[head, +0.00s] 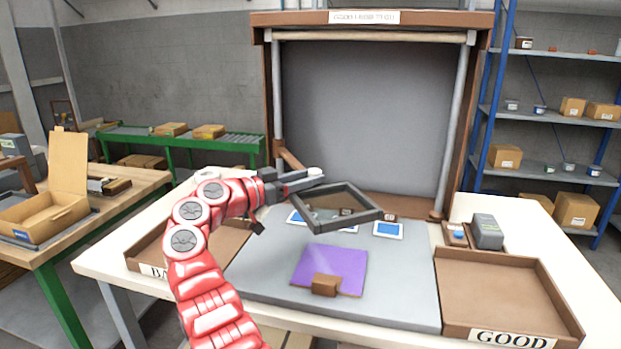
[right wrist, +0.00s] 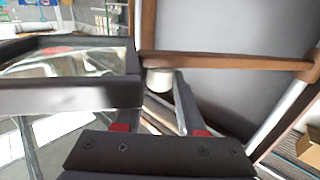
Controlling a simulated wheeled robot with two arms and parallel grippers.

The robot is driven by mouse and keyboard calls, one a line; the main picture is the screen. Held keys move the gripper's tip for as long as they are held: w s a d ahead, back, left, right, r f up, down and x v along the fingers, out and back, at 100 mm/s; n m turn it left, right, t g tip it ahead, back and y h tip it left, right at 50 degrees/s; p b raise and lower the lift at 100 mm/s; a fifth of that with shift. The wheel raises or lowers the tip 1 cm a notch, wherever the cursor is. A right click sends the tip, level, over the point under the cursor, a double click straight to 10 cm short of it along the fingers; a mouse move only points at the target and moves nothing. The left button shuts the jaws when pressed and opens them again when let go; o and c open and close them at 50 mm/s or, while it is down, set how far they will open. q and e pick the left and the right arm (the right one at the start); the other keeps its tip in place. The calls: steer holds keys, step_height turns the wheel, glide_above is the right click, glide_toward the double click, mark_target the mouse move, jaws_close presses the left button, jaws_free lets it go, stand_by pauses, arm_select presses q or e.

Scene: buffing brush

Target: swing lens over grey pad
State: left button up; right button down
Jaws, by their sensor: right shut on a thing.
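The lens (head: 376,213) is a square dark frame with a clear pane, held out over the back part of the grey pad (head: 390,301). It also shows large at left in the right wrist view (right wrist: 70,98). A brown wooden arm (head: 290,158) reaches from the left post towards a small white knob (head: 315,171) beside the frame. My right gripper (head: 309,179) is shut on this knob; its fingers flank the knob (right wrist: 160,80) in the right wrist view. The lens sits just right of my fingers. My left gripper is not in view.
A purple cloth (head: 322,262) with a brown block (head: 325,286) lies on the pad, with blue-and-white cards (head: 388,230) behind. A brown tray marked GOOD (head: 500,290) stands right, near a grey box (head: 487,231). Another tray (head: 208,250) stands left, partly behind my arm.

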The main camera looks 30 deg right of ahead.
steer(key=shift+a+f, duration=0.1)
steer(key=shift+a, duration=0.05)
steer(key=c, duration=0.9)
jaws_free()
steer(key=o, duration=0.4)
steer(key=shift+a, duration=0.15)
steer(key=a+p, duration=0.1)
steer(key=a, duration=1.6)
steer(key=shift+s+p, duration=0.35)
steer(key=shift+p, duration=0.05)
steer(key=shift+a, duration=0.15)
